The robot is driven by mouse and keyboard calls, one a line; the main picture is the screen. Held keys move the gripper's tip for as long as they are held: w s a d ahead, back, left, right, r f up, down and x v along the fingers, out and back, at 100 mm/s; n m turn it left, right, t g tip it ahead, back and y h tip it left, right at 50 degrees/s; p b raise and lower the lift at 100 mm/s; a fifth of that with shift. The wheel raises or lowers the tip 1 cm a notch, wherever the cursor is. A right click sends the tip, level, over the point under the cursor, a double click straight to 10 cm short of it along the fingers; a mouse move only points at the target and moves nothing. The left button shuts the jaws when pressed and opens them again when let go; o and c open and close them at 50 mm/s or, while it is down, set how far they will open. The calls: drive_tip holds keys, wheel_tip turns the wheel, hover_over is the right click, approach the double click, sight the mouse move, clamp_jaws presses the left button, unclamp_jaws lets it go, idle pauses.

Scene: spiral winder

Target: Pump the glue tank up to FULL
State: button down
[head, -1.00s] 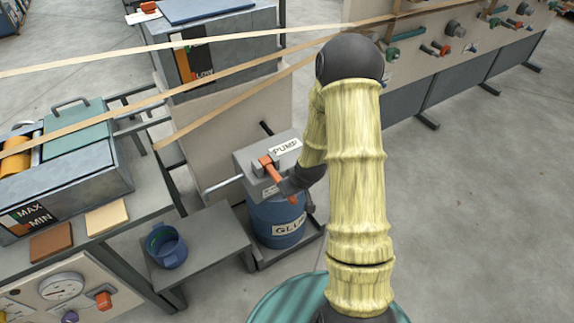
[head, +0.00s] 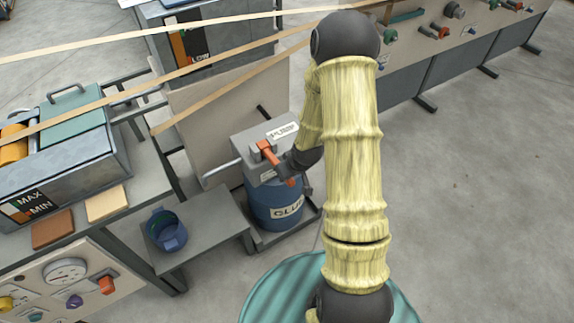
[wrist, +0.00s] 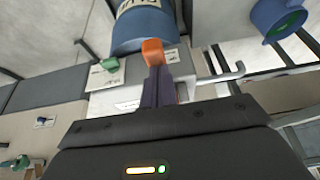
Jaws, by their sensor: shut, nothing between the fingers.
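The grey pump (head: 262,140), labelled PUMP, sits on a blue drum (head: 270,212) labelled GLUE. Its orange lever (head: 266,150) slopes down towards the front. My gripper (head: 293,170) is at the lever, partly hiding it; its fingertips are hard to make out in the head view. In the wrist view, my gripper (wrist: 154,72) has its dark fingers together over the lever, whose orange end (wrist: 152,48) shows beyond the tips. I cannot tell if they touch.
A blue mug (head: 166,232) stands on a low grey shelf (head: 205,240) left of the drum. Paper strips (head: 120,45) cross overhead behind my arm. A control panel (head: 75,285) is at lower left. Open floor (head: 460,200) lies right.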

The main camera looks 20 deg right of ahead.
drive_tip(key=r+p, duration=0.1)
drive_tip(key=r, duration=0.2)
drive_tip(key=shift+d+r+p, duration=0.2)
drive_tip(key=shift+r+p, duration=0.05)
drive_tip(key=shift+p, duration=0.15)
drive_tip(key=s+d+r, duration=0.1)
drive_tip(key=s+r, duration=0.4)
drive_tip(key=r, duration=0.2)
drive_tip(key=shift+s+r+t, duration=0.25)
drive_tip(key=shift+t, duration=0.05)
drive_tip(key=shift+d+p, duration=0.1)
drive_tip(key=shift+p, duration=0.2)
idle(0.3)
drive_tip(key=s+a+r+p, duration=0.2)
drive_tip(key=s+r+p, duration=0.1)
drive_tip(key=r, duration=0.4)
drive_tip(key=s+a+r+m+g+p, duration=0.1)
drive_tip(key=s+a+r+p, duration=0.1)
drive_tip(key=r, duration=0.6)
drive_tip(key=s+a+r+m+g+h+p, duration=0.1)
drive_tip(key=s+a+r+p, duration=0.1)
drive_tip(key=s+r+p, duration=0.2)
wheel_tip(320, 180, up, 4)
drive_tip(key=shift+a+f+p, duration=0.2)
drive_tip(key=shift+a+p, duration=0.2)
drive_tip(key=shift+p, duration=0.65)
